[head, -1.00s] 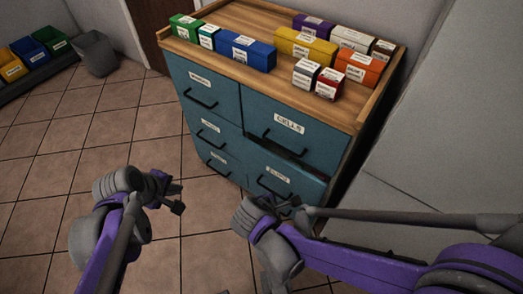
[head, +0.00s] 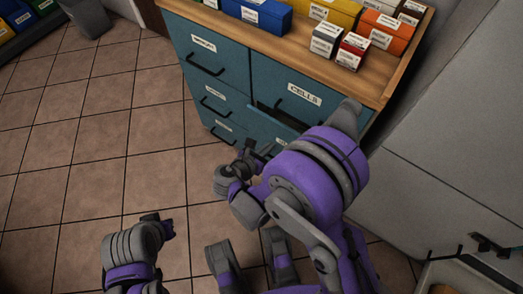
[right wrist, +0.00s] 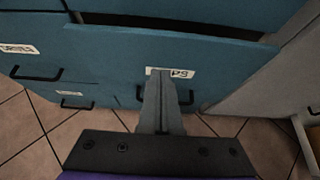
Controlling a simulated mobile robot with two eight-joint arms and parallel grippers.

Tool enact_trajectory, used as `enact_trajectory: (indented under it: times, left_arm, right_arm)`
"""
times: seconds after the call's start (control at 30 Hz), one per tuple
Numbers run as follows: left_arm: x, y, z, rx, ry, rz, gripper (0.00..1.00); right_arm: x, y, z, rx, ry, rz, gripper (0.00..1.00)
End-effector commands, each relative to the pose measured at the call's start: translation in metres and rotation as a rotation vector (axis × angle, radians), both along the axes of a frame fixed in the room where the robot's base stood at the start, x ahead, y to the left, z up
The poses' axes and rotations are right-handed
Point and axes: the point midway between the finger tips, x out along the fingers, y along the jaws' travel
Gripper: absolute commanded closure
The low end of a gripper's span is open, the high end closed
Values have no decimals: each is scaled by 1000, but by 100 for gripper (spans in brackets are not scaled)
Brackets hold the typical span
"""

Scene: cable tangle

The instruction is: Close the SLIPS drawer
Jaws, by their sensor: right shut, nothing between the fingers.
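The SLIPS drawer (head: 282,128) is the teal drawer below the CELLS drawer (head: 290,85) in the right column of the cabinet. It stands partly open, with a dark gap above its front edge. In the right wrist view its teal front (right wrist: 115,52) carries a partly covered label and a black handle (right wrist: 187,97). My right gripper (head: 249,147) is shut and empty. Its fingers (right wrist: 160,73) overlap the label in the wrist view; whether they touch the front is unclear. My left gripper (head: 150,217) is low over the floor, away from the cabinet.
Colored boxes (head: 330,12) stand on the wooden cabinet top. The left-column drawers (head: 207,50) look shut. A grey wall panel (head: 455,130) is right of the cabinet. The tiled floor (head: 90,150) at left is clear. A bin (head: 85,18) stands at the back left.

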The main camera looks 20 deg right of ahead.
Motion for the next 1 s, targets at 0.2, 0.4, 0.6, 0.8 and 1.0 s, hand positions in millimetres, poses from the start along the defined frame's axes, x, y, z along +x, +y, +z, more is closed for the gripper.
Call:
enact_trajectory:
  times: [0.2, 0.4, 0.6, 0.8, 1.0]
  left_arm:
    - [2, 0, -10, -1, 3, 1, 100]
    - [2, 0, -12, -1, 3, 1, 100]
    - [2, 0, -12, -1, 3, 1, 100]
    - [2, 0, -12, -2, 3, 1, 100]
    - [2, 0, -14, -2, 4, 1, 100]
  right_arm:
    - [24, -32, -17, 0, 0, -4, 100]
    - [38, -49, -16, 1, 0, -1, 100]
    - [42, -54, -16, 1, 0, -1, 100]
    - [42, -53, -16, 1, 0, -1, 100]
    - [55, -71, -16, 0, 0, -4, 100]
